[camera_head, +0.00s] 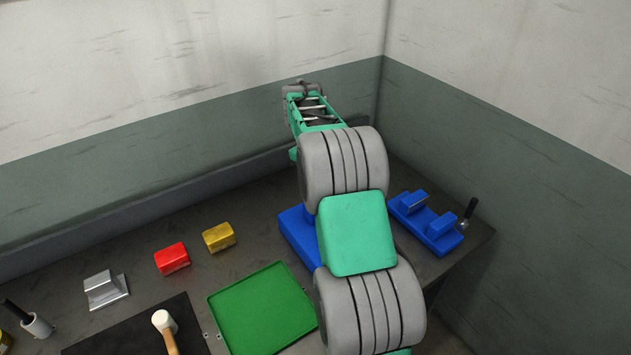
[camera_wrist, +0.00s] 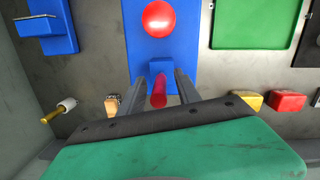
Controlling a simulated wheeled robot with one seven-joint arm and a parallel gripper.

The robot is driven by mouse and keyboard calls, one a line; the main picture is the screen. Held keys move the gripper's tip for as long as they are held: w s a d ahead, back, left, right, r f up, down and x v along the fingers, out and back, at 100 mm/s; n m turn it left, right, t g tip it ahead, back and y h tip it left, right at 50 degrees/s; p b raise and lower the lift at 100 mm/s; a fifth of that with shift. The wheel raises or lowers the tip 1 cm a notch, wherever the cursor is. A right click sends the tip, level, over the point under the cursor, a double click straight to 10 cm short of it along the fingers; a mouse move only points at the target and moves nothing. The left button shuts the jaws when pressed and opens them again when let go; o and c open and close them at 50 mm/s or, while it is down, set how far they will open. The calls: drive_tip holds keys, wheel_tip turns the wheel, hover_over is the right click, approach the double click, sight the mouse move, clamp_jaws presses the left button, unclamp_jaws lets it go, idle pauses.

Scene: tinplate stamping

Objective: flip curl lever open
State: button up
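A blue block (camera_wrist: 148,45) with a red dome (camera_wrist: 159,18) on top lies at the upper middle of the wrist view. A red rod (camera_wrist: 159,90), which looks like the curl lever's handle, stands out at its near edge. My gripper (camera_wrist: 160,88) is open, with one finger on each side of the rod and a visible gap to both. I cannot tell how deep the rod sits between the fingers. In the head view my arm hides most of the blue block (camera_head: 299,237); the rod and fingertips cannot be made out there.
A blue fixture (camera_head: 438,240) with a black-handled part (camera_head: 469,210) stands at right. A green tray (camera_head: 262,310), yellow block (camera_head: 219,237), red block (camera_head: 172,258) and mallet (camera_head: 164,324) lie left. Walls close off the back and right.

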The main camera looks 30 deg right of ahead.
drive_tip(key=r, duration=0.5)
drive_tip(key=shift+w+a+r, duration=0.15)
drive_tip(key=shift+w+r, duration=0.3)
drive_tip(key=shift+r, duration=0.85)
drive_tip(key=shift+r, duration=0.1)
